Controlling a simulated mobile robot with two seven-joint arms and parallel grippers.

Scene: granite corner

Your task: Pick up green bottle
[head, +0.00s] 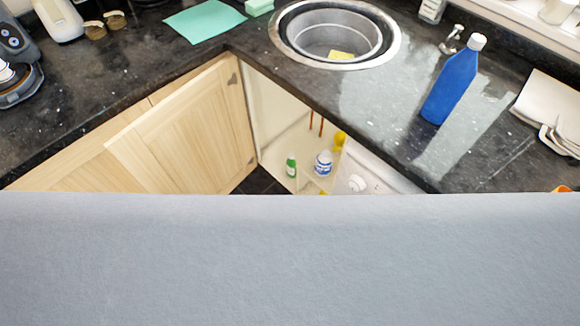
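A small green bottle (291,167) with a white cap stands upright on a low shelf inside the open corner cupboard, below the counter. A white bottle with a blue label (323,162) stands just to its right on the same shelf. Neither of my grippers shows in the head view.
A wooden cupboard door (190,130) stands open left of the shelf. A white appliance with a knob (365,178) is to the right. The granite counter (290,85) above holds a round sink (330,14) and a blue bottle (453,82). A grey surface (290,260) fills the lower view.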

